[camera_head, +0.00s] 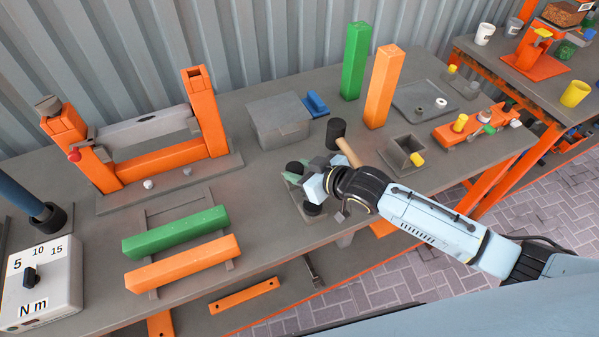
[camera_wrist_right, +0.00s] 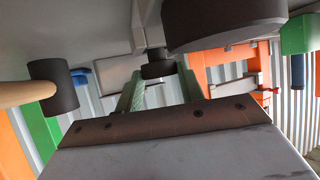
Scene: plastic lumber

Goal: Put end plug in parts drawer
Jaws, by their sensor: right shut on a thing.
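My right gripper (camera_head: 306,190) is low over the front middle of the bench, among small dark round pieces. In the right wrist view its two green-padded fingers (camera_wrist_right: 158,84) are shut on a small black round piece (camera_wrist_right: 157,66), which looks like the end plug. In the head view the fingers and wrist partly hide the held piece. A grey box-shaped unit (camera_head: 280,122) stands behind the gripper; it may be the parts drawer, but I cannot tell for sure, and no open compartment shows in it. My left gripper is not in view.
A black-headed mallet (camera_head: 336,131) with a wooden handle stands just behind my right wrist. Green (camera_head: 354,62) and orange (camera_head: 383,88) posts stand upright behind. Green (camera_head: 175,233) and orange (camera_head: 183,263) bars lie left. A large dark cylinder (camera_wrist_right: 222,22) is close in the wrist view.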

